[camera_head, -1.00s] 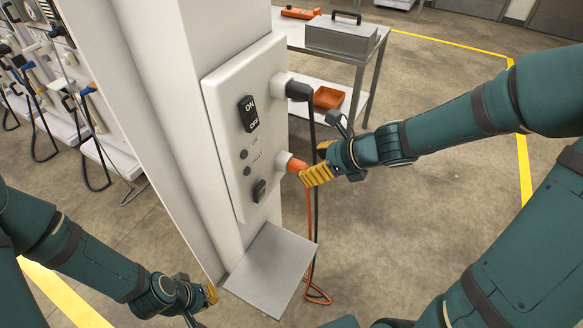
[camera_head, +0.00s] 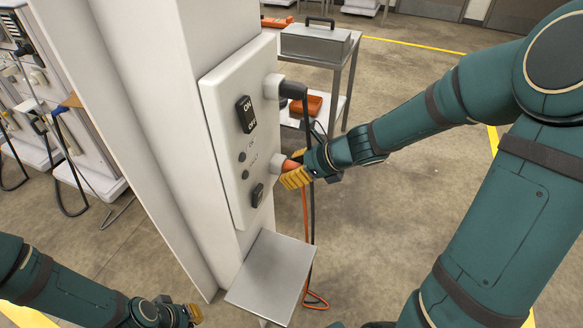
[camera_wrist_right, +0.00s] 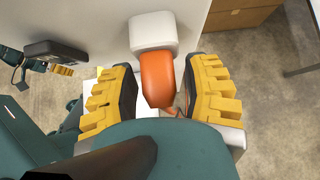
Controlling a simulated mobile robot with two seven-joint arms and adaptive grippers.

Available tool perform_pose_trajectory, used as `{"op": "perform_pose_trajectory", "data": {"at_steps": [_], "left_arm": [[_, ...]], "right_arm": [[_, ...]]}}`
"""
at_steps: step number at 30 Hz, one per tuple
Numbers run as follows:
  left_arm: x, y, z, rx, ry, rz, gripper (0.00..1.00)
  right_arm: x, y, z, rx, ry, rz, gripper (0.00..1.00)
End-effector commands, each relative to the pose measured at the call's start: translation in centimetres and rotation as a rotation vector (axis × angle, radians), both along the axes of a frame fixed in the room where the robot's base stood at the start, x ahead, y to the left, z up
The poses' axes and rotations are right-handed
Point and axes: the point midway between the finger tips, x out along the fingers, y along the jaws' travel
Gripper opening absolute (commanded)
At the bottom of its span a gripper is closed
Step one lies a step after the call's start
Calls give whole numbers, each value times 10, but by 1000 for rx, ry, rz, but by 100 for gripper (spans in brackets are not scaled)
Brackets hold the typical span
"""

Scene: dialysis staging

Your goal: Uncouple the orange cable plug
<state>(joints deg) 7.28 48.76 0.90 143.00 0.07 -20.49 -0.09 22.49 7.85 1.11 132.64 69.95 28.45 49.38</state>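The orange plug (camera_head: 291,165) sits in the lower white socket (camera_head: 277,163) on the side of the wall panel (camera_head: 222,150). Its orange cable (camera_head: 305,220) hangs down to the floor. My right gripper (camera_head: 297,169) is at the plug, with one yellow finger on each side. In the right wrist view the orange plug (camera_wrist_right: 157,75) lies between the fingers (camera_wrist_right: 162,92), with a narrow gap visible at its right side, so the gripper is open around it. My left gripper (camera_head: 195,313) is low at the left, away from the panel; its opening does not show clearly.
A black plug (camera_head: 292,90) with a black cable is in the upper socket. A grey shelf (camera_head: 272,278) juts out below the panel. A metal cart (camera_head: 340,75) with a grey case (camera_head: 315,42) and an orange bin (camera_head: 306,105) stands behind. The floor at right is clear.

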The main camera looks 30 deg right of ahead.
Motion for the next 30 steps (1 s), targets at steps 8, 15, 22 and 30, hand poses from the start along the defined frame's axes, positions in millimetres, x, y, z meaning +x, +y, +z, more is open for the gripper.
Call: {"op": "perform_pose_trajectory", "data": {"at_steps": [8, 15, 22, 30], "left_arm": [[0, 0, 0, 0, 0, 0, 0], [0, 0, 0, 0, 0, 0, 0], [0, 0, 0, 0, 0, 0, 0], [0, 0, 1, 0, 0, 0, 0]], "right_arm": [[0, 0, 0, 0, 0, 0, 0], [0, 0, 0, 0, 0, 1, 0], [-4, -3, 0, 0, 2, 0, 0], [-10, -9, -1, 0, 1, -1, 0]]}}
